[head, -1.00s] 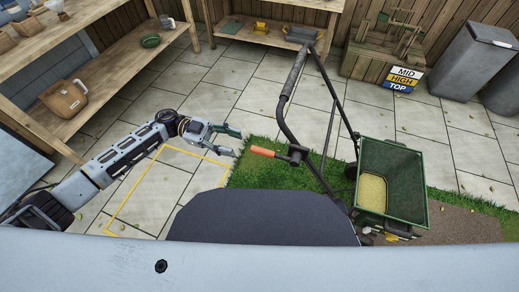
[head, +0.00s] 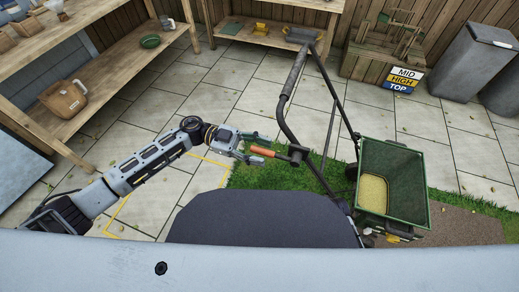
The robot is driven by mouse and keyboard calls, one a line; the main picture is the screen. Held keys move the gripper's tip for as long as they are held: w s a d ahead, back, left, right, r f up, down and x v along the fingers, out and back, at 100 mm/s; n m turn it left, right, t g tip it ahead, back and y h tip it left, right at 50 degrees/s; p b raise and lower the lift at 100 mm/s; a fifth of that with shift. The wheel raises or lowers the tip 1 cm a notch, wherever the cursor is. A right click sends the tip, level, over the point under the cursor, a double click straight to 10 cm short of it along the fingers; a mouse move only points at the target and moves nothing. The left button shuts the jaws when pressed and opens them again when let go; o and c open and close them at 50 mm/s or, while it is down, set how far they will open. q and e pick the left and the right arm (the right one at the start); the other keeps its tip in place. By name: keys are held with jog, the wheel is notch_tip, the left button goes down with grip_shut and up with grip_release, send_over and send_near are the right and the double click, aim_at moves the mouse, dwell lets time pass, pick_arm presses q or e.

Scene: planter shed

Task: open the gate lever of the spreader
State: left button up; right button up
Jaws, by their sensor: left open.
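The spreader stands at the right of centre, with a green hopper (head: 409,182) holding yellowish grain and a dark handle frame (head: 285,110) rising to the upper left. Its gate lever has an orange grip (head: 262,151) that points left from a black bracket on the frame. My left gripper (head: 256,146) is open, with its fingers at the left end of the orange grip. One finger shows just above the grip and the other just below it. I cannot tell whether they touch it. My right gripper is not in view.
A crate (head: 372,66) with MID, HIGH and TOP labels and grey bins (head: 472,62) are at the back right. Paving between them is clear.

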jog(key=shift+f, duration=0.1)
pick_arm(q)
grip_shut()
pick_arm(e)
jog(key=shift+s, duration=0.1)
